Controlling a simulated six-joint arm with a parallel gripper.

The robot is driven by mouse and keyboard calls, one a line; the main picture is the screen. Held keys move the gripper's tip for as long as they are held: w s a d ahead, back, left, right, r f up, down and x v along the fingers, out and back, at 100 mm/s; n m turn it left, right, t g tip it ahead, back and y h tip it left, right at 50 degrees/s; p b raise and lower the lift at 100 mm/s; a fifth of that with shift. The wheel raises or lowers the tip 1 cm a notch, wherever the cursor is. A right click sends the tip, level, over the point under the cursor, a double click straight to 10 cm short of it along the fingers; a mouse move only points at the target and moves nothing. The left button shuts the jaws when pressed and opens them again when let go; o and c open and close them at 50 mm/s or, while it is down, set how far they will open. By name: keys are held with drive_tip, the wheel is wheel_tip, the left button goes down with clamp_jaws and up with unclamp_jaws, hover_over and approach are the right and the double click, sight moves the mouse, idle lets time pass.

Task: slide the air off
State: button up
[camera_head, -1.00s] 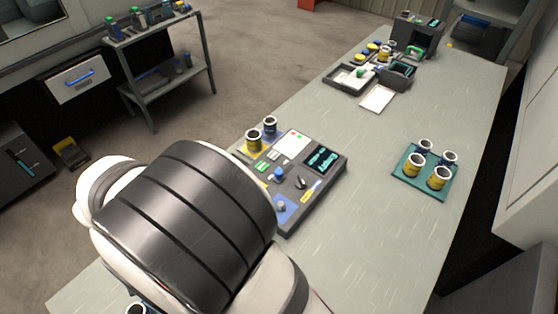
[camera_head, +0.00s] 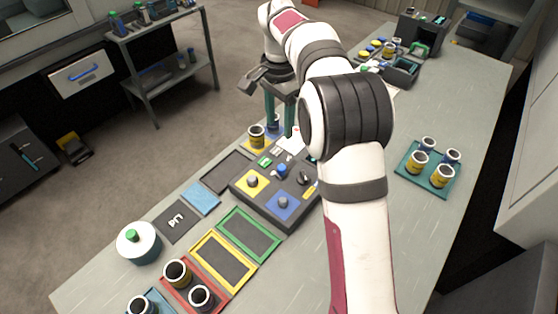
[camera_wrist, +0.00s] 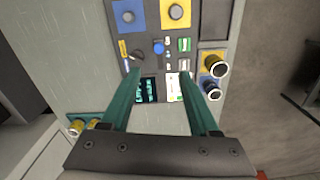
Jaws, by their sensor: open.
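The dark control panel (camera_head: 272,212) lies on the grey bench in the head view, with its far right part hidden behind my arm. In the wrist view it shows a blue knob (camera_wrist: 158,47), a dark rotary knob (camera_wrist: 124,49), green switches (camera_wrist: 184,45), a lit display (camera_wrist: 146,89) and a white card (camera_wrist: 173,88). I cannot tell which control is the air slide. My gripper (camera_head: 280,128) is open and empty above the panel's far end. In the wrist view its green fingers (camera_wrist: 160,73) frame the display and card, apart from the panel.
Two cups (camera_wrist: 215,67) stand beside the panel. A teal tray (camera_head: 432,183) with several cups is at right. Coloured frames (camera_head: 249,235), a red tray (camera_head: 214,302) with cups and a round white-topped container (camera_head: 138,242) fill the near left bench.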

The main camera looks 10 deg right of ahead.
sight(281, 166)
drive_tip(key=f, duration=1.5)
drive_tip(key=shift+d+f, duration=0.25)
drive_tip(key=shift+d, duration=0.1)
drive_tip(key=shift+w, duration=0.1)
clamp_jaws()
idle(0.3)
